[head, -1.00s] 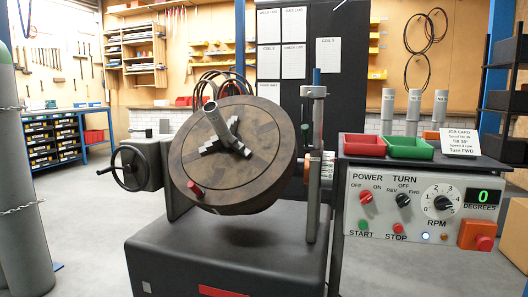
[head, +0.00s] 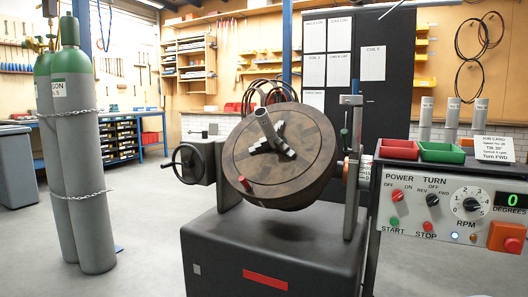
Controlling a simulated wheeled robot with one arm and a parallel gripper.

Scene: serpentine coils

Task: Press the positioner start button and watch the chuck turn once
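The positioner (head: 275,262) stands in the middle of the head view, a dark base carrying a tilted round chuck (head: 300,172). The chuck has stepped jaws around a grey tube (head: 268,128) and a red mark (head: 245,184) near its lower left rim. The control panel (head: 455,205) is at the right. Its green START button (head: 394,222) sits at the lower left, beside the red STOP button (head: 428,227). Above are the POWER knob (head: 396,195), the TURN knob (head: 432,200) and the RPM dial (head: 470,204). The display (head: 513,200) reads 0 degrees. My gripper is not in view.
Chained gas cylinders (head: 84,150) stand at the left. A red tray (head: 398,149), a green tray (head: 442,152) and a job card (head: 494,148) sit above the panel. A red button on an orange box (head: 508,238) is at the far right. Open floor (head: 145,240) lies between cylinders and positioner.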

